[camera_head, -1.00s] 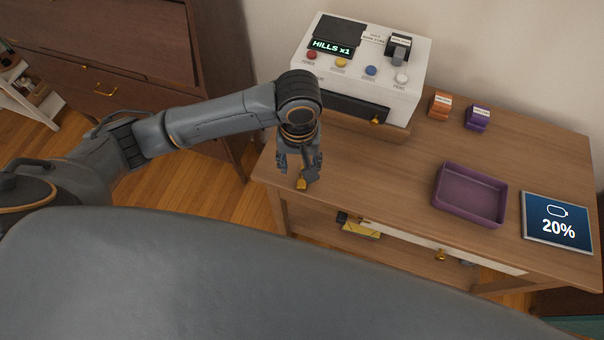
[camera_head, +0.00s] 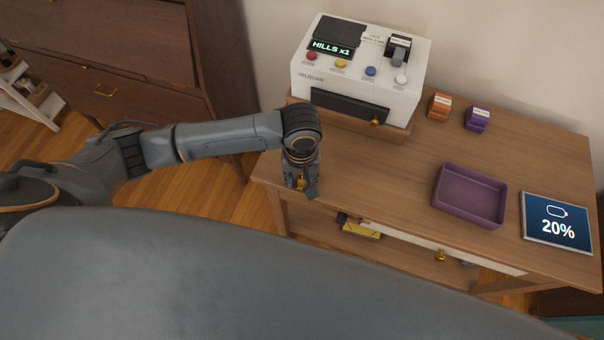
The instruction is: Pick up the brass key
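The small brass key (camera_head: 300,184) is at the near left corner of the wooden table, partly hidden by my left gripper. My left gripper (camera_head: 301,188) points down around it, with a finger on either side. The fingers stand apart with the key between them; whether they press on it cannot be made out. The key appears still at table height. My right gripper is not in view.
A white machine (camera_head: 362,75) reading "HILLS x1" stands at the table's back left. Orange (camera_head: 439,106) and purple (camera_head: 477,118) blocks stand right of it. A purple tray (camera_head: 470,195) and a "20%" screen (camera_head: 556,222) lie at right. The table's middle is clear.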

